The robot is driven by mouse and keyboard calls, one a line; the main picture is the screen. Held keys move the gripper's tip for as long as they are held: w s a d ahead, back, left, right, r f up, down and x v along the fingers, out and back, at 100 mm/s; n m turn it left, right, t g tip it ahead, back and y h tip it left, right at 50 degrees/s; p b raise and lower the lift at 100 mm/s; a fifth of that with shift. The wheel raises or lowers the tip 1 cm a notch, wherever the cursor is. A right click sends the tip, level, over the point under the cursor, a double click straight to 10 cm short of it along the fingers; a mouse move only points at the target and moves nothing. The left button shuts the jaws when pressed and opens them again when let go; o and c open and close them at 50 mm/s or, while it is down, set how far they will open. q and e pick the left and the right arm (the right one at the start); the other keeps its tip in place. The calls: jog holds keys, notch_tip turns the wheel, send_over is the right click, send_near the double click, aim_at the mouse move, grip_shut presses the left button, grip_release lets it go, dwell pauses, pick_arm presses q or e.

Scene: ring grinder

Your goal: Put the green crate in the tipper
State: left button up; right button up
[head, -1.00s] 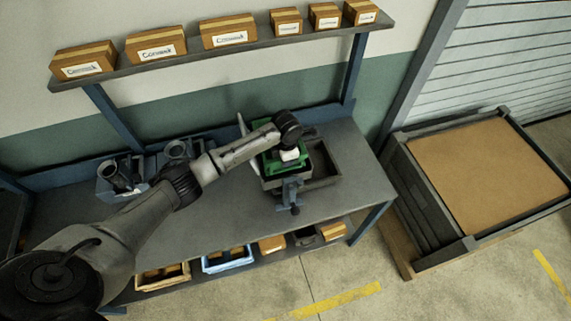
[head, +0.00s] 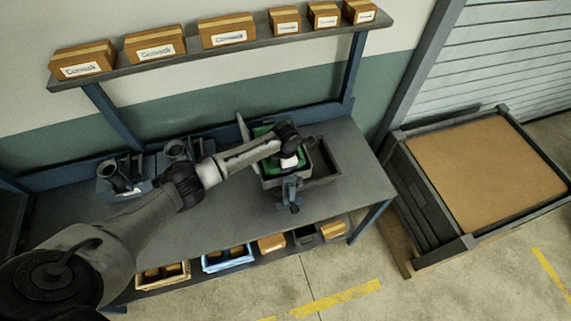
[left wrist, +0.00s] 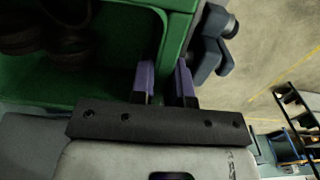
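The green crate (head: 262,131) sits low within the grey tipper (head: 272,182) on the workbench, partly hidden by my left arm and gripper. In the left wrist view the crate (left wrist: 100,85) fills the left side, with dark round parts (left wrist: 45,35) inside it. My left gripper (head: 289,161) is at the crate's near side. In the left wrist view its two purple fingers (left wrist: 165,80) straddle the crate's wall and appear closed on it. Whether the crate rests on the tipper's floor is hidden. My right gripper is not in view.
A grey bin (head: 322,165) stands right beside the tipper. A blue-grey clamp-like part (head: 290,192) projects at the tipper's front. Grey machines (head: 125,175) stand at the bench's left. Cardboard boxes (head: 228,31) line the shelf above. The bench's right end is clear.

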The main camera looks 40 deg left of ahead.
pick_arm(q)
jog(key=o, duration=0.5)
jog(key=shift+c, duration=0.2)
notch_tip(320, 180, up, 12)
jog(key=s+d+f+m+t+h, duration=0.1)
jog(key=s+d+f+m, duration=0.45)
jog(key=s+m, duration=0.35)
jog(key=s+d+f+m+t, duration=0.1)
jog(key=s+d+f+m, duration=0.4)
jog(key=s+d+m, duration=0.3)
jog(key=s+r+m, duration=0.2)
jog(key=s+m, duration=0.5)
jog(key=s, duration=0.1)
jog(key=s+r+m+t, duration=0.1)
jog(key=s+r+m, duration=0.1)
jog(key=s+m, duration=0.5)
jog(key=shift+s+a+m+t+y+b, duration=0.25)
jog(key=shift+s+m+t+y+b, duration=0.05)
jog(key=shift+s, duration=0.8)
